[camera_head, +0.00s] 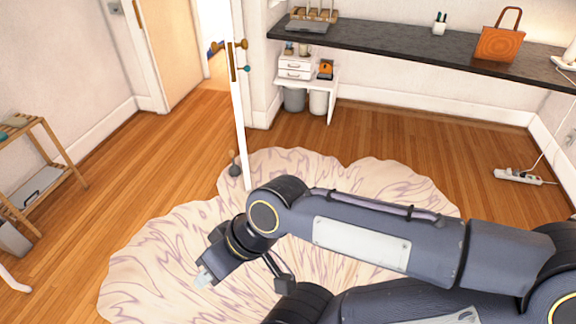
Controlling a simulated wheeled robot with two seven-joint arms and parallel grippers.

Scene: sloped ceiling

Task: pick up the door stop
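A small dark grey rounded object, which looks like the door stop (235,170), sits on the floor against the lower part of the open white door (240,125), by the rug's edge. My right arm reaches in from the right. Its gripper (204,279) is above the rug, in front of the door stop and apart from it. The gripper points down and left. Its pale tips are small, and I cannot tell whether they are open or shut. My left gripper is not in view.
A pale wavy rug (150,265) covers the middle floor. A wooden shelf rack (50,160) stands at the left. A dark counter (400,48) runs along the back, with bins (294,100) below. A power strip (518,177) lies at right. Wooden floor left of the door is clear.

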